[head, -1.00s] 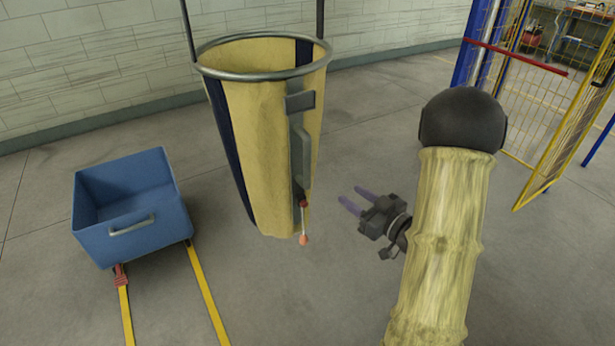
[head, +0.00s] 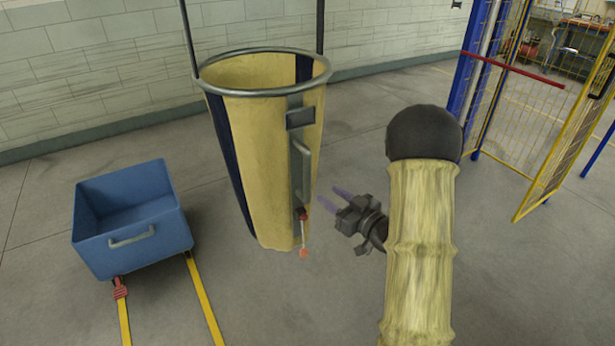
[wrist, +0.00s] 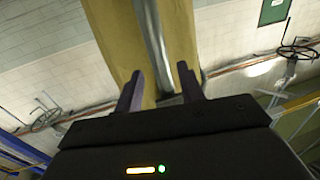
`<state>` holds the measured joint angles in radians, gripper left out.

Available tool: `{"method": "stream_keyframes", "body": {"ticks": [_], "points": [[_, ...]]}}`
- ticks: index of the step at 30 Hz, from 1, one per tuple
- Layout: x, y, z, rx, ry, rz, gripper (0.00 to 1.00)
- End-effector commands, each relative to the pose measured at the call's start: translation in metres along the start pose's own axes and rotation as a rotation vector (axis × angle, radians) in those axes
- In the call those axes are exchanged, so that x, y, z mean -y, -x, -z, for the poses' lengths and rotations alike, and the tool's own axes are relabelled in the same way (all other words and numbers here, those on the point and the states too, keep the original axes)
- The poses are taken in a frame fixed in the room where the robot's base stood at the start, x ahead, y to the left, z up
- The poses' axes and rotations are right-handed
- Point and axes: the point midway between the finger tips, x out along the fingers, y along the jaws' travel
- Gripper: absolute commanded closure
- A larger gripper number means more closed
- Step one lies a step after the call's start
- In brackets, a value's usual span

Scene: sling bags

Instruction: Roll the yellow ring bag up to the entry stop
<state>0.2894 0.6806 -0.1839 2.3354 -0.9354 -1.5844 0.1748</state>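The yellow ring bag (head: 262,170) hangs upright from two dark straps, with a metal ring at its open top and dark blue side bands. A grey strip with a handle (head: 302,165) runs down its front right side. A short cord with an orange end (head: 304,252) hangs near its lower edge. My gripper (head: 332,198) is just right of the bag's lower part, its purple fingers apart and pointing at it. In the wrist view the open fingers (wrist: 160,85) face the yellow cloth and the grey strip, with nothing clearly gripped. I cannot make out the entry stop.
A blue bin (head: 130,220) stands left of the bag, above two yellow floor strips (head: 205,300) with a red piece (head: 120,288). A yellow mesh gate (head: 565,150) and a red bar (head: 512,68) are at right. A block wall is behind.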

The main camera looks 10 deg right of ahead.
Motion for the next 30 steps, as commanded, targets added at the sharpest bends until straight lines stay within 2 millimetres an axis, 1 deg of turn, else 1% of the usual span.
{"method": "stream_keyframes", "body": {"ticks": [1, 6, 12, 15, 20, 28, 30], "points": [[0.001, -0.01, 0.002, -0.001, 0.0, 0.003, 0.61], [0.001, -0.04, 0.002, -0.001, -0.001, 0.003, 0.61], [0.001, -0.074, 0.001, -0.001, -0.001, 0.003, 0.61], [0.0, -0.088, 0.002, -0.001, 0.001, 0.001, 0.61], [0.0, -0.099, 0.0, -0.001, 0.0, 0.0, 0.61], [0.0, -0.1, 0.0, -0.001, -0.001, -0.001, 0.61], [0.0, -0.1, 0.0, -0.001, -0.001, -0.001, 0.75]]}}
